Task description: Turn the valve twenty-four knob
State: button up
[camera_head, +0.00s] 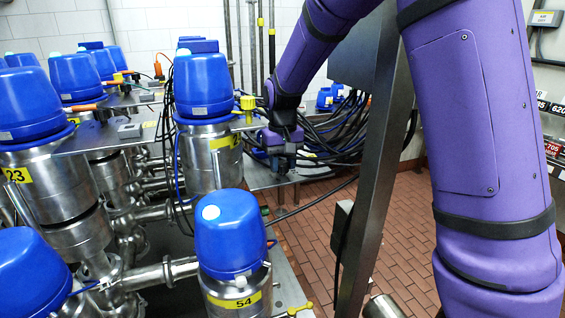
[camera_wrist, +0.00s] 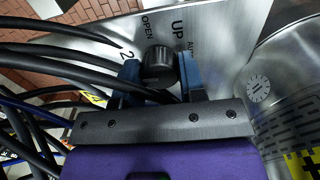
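The knob (camera_wrist: 158,62) is a short black cylinder on a metal plate (camera_wrist: 215,28) marked "OPEN", "UP" and a partly hidden "AU…". A digit "2" shows to the left of the knob, and the rest of the number is hidden. My gripper (camera_wrist: 158,75) has one blue finger on each side of the knob, very close to it. I cannot tell whether the fingers touch it. In the head view my gripper (camera_head: 283,166) points down at a metal plate beside a blue-capped valve (camera_head: 203,82); the knob is hidden there.
Black cables (camera_wrist: 55,50) run close to my gripper and cross near its left finger. A round steel valve body (camera_wrist: 285,75) stands just to the right. In the head view, a steel post (camera_head: 375,170) stands right of my gripper, and another blue-capped valve (camera_head: 231,235), marked 54, stands nearer.

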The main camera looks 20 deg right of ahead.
aim_at(282, 163)
jog(key=shift+n, duration=0.3)
jog(key=n, duration=0.4)
jog(key=shift+n, duration=2.6)
jog(key=o, duration=0.9)
jog(key=shift+r, duration=0.1)
notch_tip(282, 163, up, 11)
jog(key=shift+f, duration=0.2)
